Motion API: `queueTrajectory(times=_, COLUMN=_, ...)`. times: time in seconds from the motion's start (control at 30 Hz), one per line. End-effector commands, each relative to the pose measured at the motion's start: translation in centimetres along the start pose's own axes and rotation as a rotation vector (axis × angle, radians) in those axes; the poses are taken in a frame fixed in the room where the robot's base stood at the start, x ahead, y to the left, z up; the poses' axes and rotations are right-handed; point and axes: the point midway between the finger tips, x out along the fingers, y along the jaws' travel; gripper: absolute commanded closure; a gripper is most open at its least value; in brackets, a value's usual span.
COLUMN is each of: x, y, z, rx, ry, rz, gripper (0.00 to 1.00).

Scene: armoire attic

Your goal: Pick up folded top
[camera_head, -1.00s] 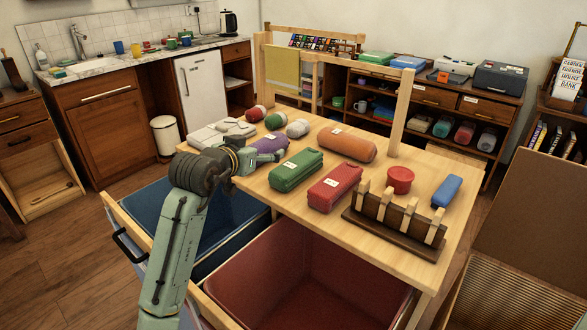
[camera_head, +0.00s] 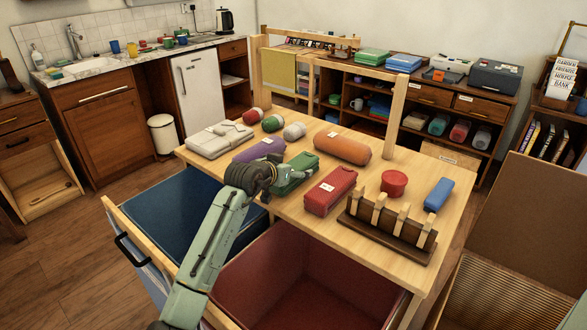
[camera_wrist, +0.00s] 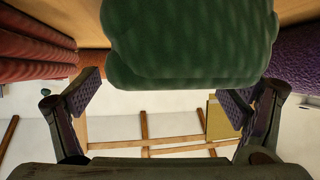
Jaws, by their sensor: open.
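A green soft bundle (camera_head: 297,170) with a white label lies on the wooden table, partly hidden by my wrist. I cannot tell for sure which item is the folded top. In the wrist view the green bundle (camera_wrist: 190,40) fills the top middle, close to my gripper (camera_wrist: 160,97). The fingers are open, one towards each side of the bundle, with no visible grip on it. My gripper's fingers are hidden behind the wrist in the head view. A red bundle (camera_head: 330,191) lies to the right and a purple one (camera_head: 259,151) to the left.
An orange roll (camera_head: 342,147), a pale flat item (camera_head: 218,138) and several small balls lie behind. Blue (camera_head: 160,218) and red (camera_head: 310,265) bins are below the table front.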

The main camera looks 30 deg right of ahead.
Motion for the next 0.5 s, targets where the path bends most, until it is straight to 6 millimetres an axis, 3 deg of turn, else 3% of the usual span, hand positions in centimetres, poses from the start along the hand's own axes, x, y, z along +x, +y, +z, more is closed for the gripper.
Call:
queueTrajectory(times=0.3, x=0.68, y=-0.02, z=0.10, rx=0.000, ry=0.000, rz=-0.001, gripper=0.09)
queueTrajectory(times=0.5, x=0.66, y=-0.02, z=0.09, rx=0.000, ry=0.000, rz=-0.001, gripper=0.22)
